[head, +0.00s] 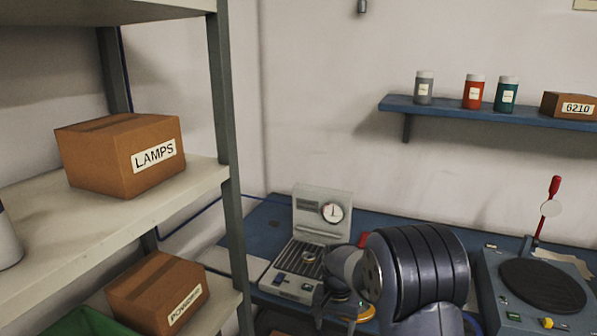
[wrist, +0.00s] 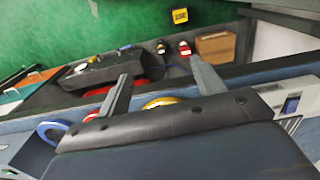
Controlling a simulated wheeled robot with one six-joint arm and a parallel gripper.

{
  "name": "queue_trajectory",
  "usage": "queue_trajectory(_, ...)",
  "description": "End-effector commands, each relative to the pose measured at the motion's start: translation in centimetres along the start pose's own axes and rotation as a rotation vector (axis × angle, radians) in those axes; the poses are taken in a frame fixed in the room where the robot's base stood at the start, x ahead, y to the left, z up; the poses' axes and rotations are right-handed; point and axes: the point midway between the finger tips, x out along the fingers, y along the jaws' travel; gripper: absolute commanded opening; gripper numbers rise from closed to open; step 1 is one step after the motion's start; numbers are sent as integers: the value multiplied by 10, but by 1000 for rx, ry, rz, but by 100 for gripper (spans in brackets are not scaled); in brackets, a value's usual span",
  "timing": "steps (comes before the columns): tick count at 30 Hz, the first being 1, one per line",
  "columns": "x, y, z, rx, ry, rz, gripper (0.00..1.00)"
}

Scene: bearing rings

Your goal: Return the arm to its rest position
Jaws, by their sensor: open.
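My arm (head: 420,270) reaches over the blue workbench in the head view, its dark ribbed link large at the lower middle. In the wrist view my gripper (wrist: 160,70) shows two grey fingers spread apart with nothing between them. A yellow ring (wrist: 165,102) lies beyond the gripper's base, partly hidden by it. A red ring (wrist: 97,115) and a blue ring (wrist: 52,131) show further left. In the head view a golden ring (head: 362,314) shows under the arm, partly covered. The fingertips are hard to make out in the head view.
A grey tester with a dial (head: 332,212) stands left of the arm on the bench (head: 265,222). A device with a black round plate (head: 542,285) and a red-handled lever (head: 551,195) stands right. A shelf rack with a LAMPS box (head: 120,155) fills the left. A wall shelf (head: 480,109) holds jars.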

Motion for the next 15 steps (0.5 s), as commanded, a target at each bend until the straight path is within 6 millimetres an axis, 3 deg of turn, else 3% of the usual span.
queue_trajectory(6,32,28,12,-102,-2,1,64)
queue_trajectory(15,55,50,24,-197,0,0,64)
